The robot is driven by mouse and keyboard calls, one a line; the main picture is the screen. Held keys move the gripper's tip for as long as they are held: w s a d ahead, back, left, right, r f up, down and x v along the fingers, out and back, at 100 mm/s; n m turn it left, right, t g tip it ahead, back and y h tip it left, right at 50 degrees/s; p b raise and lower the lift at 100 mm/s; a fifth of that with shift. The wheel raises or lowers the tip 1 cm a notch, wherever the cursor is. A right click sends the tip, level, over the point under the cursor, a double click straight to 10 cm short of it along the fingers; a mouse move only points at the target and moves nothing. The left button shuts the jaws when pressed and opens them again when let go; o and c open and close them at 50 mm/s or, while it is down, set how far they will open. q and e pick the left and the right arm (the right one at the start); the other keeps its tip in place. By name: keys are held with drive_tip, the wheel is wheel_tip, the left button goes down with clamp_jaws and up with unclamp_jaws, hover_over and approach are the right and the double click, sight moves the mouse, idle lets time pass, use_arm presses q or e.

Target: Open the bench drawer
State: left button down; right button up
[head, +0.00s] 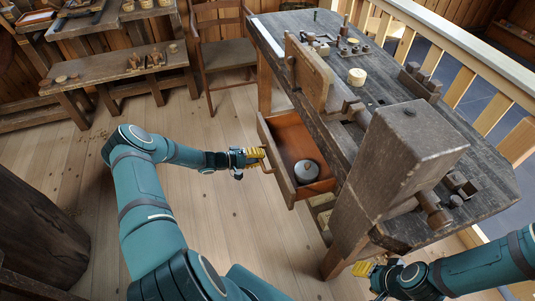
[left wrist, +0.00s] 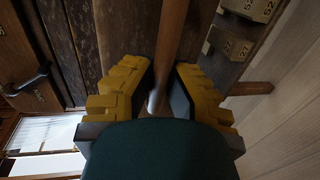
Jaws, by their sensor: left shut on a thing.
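The bench drawer (head: 281,174) stands pulled out from the left side of the workbench (head: 340,135), its reddish-brown inside showing. A round grey thing (head: 306,171) lies in it. My left gripper (head: 260,157), with yellow fingers, is at the outer face of the drawer front and shut on its handle, which the fingers mostly hide. In the left wrist view, the fingers (left wrist: 158,95) stand on both sides of a small pale metal piece, with a brown wooden strip (left wrist: 172,35) beyond. My right gripper (head: 364,268) is low beside the bench leg; its opening is unclear.
A heavy wooden vise block (head: 400,155) stands at the near end of the bench. A chair (head: 222,55) and a low side bench (head: 120,67) are at the back left. A dark stump (head: 35,235) is at the left. The floor around the left arm is clear.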

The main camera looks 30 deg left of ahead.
use_arm(q)
drive_tip(key=shift+f+v, duration=0.25)
drive_tip(key=shift+v, duration=1)
drive_tip(key=shift+f+v, duration=0.25)
drive_tip(key=shift+v, duration=0.95)
drive_tip(key=shift+a, duration=0.1)
drive_tip(key=c, duration=0.9)
unclamp_jaws()
drive_tip(key=shift+c, duration=0.2)
drive_tip(key=v, duration=1.2)
drive_tip(key=shift+s+a, duration=0.1)
drive_tip(key=shift+a, duration=0.05)
